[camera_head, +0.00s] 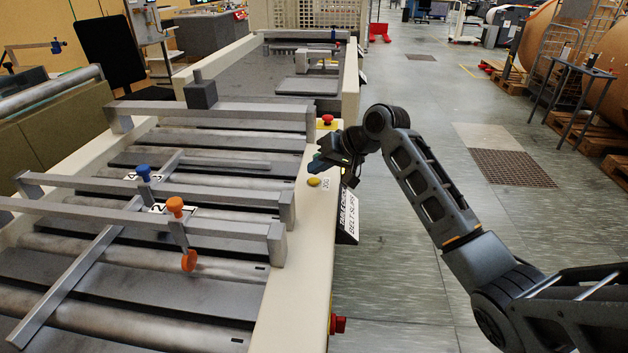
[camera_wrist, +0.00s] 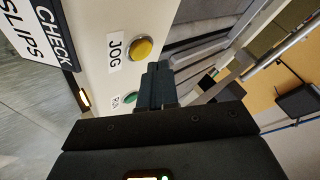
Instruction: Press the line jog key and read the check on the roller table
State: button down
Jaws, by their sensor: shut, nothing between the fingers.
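The yellow jog key (camera_head: 314,182) sits on the cream side rail of the roller table (camera_head: 290,300), beside a JOG label (camera_head: 327,184). In the wrist view the jog key (camera_wrist: 141,48) stands out round from the panel, with its JOG label (camera_wrist: 115,52) to its left. My gripper (camera_head: 317,164) is shut and empty, just beyond the key in the head view. In the wrist view its fingertips (camera_wrist: 157,70) are beside the key, apparently apart from it. The check sign (camera_head: 348,214) hangs on the rail's outer side; "CHECK" and "SLIPS" show in the wrist view (camera_wrist: 56,38).
A green key (camera_wrist: 130,98) sits close to my fingers, its label partly hidden. A red stop button (camera_head: 327,120) stands farther along the rail. Crossbars with blue (camera_head: 143,172) and orange (camera_head: 176,206) knobs span the rollers.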

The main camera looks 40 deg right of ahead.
aim_at(319, 181)
jog(key=shift+f, duration=0.85)
dwell(1.3)
jog(key=shift+r, duration=0.1)
jog(key=shift+r+p, duration=0.75)
jog(key=shift+p, duration=0.05)
jog(key=shift+r, duration=0.15)
notch_tip(319, 181, up, 5)
jog(key=p, duration=0.4)
jog(key=shift+p, duration=0.35)
dwell(0.6)
